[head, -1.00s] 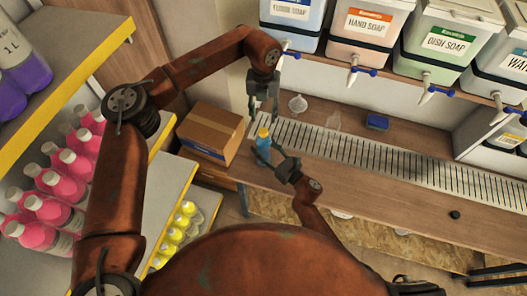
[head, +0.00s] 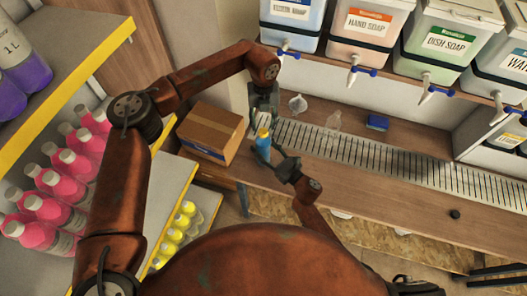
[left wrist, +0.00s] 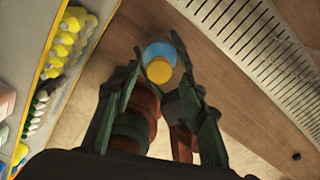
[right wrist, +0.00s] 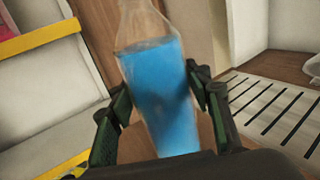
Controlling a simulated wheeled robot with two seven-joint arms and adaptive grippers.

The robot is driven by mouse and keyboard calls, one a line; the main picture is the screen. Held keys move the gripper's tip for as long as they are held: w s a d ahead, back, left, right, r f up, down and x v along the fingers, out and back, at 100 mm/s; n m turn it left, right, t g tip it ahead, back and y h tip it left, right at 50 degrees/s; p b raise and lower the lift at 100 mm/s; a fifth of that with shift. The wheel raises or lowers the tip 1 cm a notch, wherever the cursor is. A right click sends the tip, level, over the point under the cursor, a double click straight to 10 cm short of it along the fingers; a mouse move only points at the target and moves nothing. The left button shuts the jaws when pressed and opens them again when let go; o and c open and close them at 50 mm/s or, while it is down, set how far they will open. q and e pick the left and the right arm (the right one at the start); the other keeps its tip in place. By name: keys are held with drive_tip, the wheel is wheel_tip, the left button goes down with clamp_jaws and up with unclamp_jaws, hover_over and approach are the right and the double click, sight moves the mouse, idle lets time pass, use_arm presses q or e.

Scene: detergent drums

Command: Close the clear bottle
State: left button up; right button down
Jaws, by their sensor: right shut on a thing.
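The clear bottle (head: 263,147) holds blue liquid and has a yellow cap (head: 263,132) at its top. My right gripper (head: 272,154) is shut on the bottle and holds it roughly upright, slightly tilted. In the right wrist view the bottle (right wrist: 160,90) stands between the fingers, its top cut off by the frame. My left gripper (head: 264,118) points down just above the cap. In the left wrist view its fingers (left wrist: 158,88) are apart, with the cap (left wrist: 159,72) near the tips. How tightly the cap sits is not visible.
A slotted drain grate (head: 370,160) runs along the wooden counter. A cardboard box (head: 211,132) stands left of the bottle. A clear funnel-like item (head: 298,104) and a blue sponge (head: 377,123) lie behind.

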sight(264, 130)
use_arm(q)
drive_tip(key=shift+f, duration=1.7)
drive_tip(key=shift+c, duration=0.3)
clamp_jaws()
